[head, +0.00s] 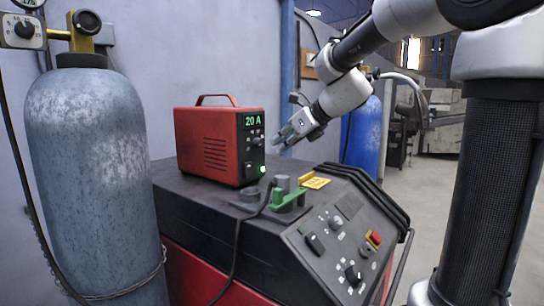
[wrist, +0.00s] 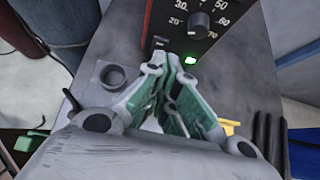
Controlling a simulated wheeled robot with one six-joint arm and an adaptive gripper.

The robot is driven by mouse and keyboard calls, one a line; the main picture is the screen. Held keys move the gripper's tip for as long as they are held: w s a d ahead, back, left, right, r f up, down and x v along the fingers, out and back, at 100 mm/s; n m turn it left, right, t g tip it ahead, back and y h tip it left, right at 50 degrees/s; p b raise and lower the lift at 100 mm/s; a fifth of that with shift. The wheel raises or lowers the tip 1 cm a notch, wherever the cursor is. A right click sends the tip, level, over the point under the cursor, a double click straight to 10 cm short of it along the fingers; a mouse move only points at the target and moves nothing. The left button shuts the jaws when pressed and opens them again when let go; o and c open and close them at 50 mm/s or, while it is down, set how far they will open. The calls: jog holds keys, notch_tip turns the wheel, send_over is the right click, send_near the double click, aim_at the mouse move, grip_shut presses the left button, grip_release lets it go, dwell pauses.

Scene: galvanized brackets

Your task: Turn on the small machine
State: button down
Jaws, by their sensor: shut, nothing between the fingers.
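The small machine (head: 207,143) is a red box with a top handle and a black front panel. Its display (head: 253,120) glows green with "20 A", and a green lamp (head: 263,169) glows low on the panel. The lamp also shows lit in the wrist view (wrist: 190,58). A dark switch (wrist: 160,43) sits left of the lamp, and a numbered knob (wrist: 199,22) is above. My gripper (head: 281,145) is shut and empty, just in front of the panel. In the wrist view its fingertips (wrist: 172,62) are close below the switch and lamp; I cannot tell whether they touch.
The small machine stands on a larger black and red machine (head: 175,200) with knobs and a sloped panel. A green clamp (head: 289,197) and yellow tag (head: 316,183) lie on top. A grey cylinder (head: 88,170) stands left, a blue cylinder (head: 362,138) behind.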

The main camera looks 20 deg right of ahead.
jog(key=shift+s+d+r, duration=0.25)
jog(key=shift+s+r, duration=0.05)
jog(key=shift+r, duration=0.2)
jog(key=shift+s+d+r, duration=0.2)
jog(key=shift+s+r, duration=0.1)
jog(key=shift+r, duration=0.15)
jog(key=s+d+f+n+g+h, duration=0.1)
jog(key=s+d+f+n+h, duration=0.1)
jog(key=s+n, duration=0.7)
jog(key=s+d+f+n+g+h, duration=0.2)
jog(key=s+d+f+n, duration=0.2)
jog(key=s+f+n, duration=0.3)
jog(key=s+d+f+n+g+h, duration=0.1)
jog(key=s+d+f+n, duration=0.3)
jog(key=s+n, duration=0.8)
jog(key=shift+s+f+n+h, duration=0.3)
jog(key=shift+n+h, duration=0.1)
jog(key=shift+h, duration=0.2)
